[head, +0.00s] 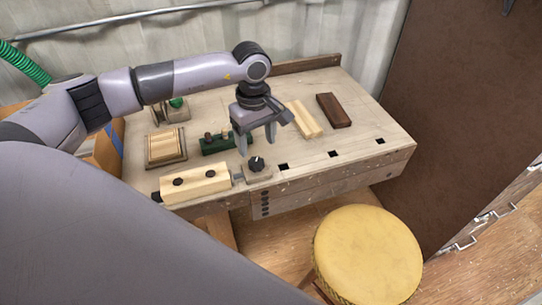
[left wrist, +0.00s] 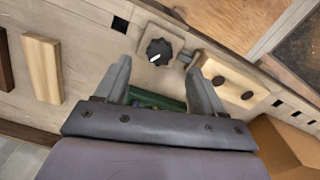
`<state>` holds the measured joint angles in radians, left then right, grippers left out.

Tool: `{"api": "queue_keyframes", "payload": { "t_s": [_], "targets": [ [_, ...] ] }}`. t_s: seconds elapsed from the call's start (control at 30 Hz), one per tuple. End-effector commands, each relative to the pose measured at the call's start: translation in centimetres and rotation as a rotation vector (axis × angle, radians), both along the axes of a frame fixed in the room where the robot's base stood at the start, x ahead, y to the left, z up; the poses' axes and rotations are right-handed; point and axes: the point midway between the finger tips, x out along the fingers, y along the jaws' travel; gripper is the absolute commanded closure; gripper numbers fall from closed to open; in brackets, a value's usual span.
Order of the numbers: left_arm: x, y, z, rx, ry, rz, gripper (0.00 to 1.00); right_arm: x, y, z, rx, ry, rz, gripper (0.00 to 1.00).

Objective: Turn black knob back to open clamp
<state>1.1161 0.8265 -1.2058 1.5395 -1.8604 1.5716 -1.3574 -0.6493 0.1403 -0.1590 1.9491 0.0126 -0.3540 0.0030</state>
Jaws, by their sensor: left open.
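The black knob (head: 256,163) sits on a small wooden block at the front edge of the workbench, joined by a short rod to the light wooden clamp jaw (head: 196,184) on its left. In the left wrist view the knob (left wrist: 159,52) shows a white pointer mark, with the clamp jaw (left wrist: 232,82) to its right. My left gripper (head: 256,147) is open and points down just above and around the knob in the head view. In the left wrist view its fingertips (left wrist: 160,75) are apart, with the knob beyond them and nothing between. My right gripper is not in view.
On the bench (head: 360,152) lie a dark wood block (head: 333,110), a light wood block (head: 304,119), a green holder (head: 216,146) and a wooden tray (head: 164,161). A yellow round stool (head: 367,252) stands in front. The bench's right end is mostly clear.

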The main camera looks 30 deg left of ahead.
Motion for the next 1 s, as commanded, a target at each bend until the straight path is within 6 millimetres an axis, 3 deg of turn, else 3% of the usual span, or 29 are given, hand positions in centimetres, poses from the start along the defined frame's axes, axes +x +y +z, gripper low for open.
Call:
{"api": "queue_keyframes", "payload": {
  "t_s": [0.17, 0.5, 0.87, 0.9, 1.0],
  "targets": [
    [0.0, 0.6, -1.2, 0.022, 0.003, -0.003, 0.31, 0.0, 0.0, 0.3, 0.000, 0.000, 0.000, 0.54],
    [0.0, 0.4, -6.0, 0.017, 0.002, -0.003, 0.31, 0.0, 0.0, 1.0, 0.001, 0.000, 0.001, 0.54],
    [0.0, 0.4, -7.0, 0.016, -0.001, -0.003, 0.31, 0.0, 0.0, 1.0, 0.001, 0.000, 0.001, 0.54],
    [0.0, 0.4, -7.0, 0.016, -0.001, -0.003, 0.35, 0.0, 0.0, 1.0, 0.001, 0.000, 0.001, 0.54],
    [0.0, 0.4, -7.0, 0.015, -0.001, -0.003, 0.67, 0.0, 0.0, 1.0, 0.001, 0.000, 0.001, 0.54]
  ]
}}
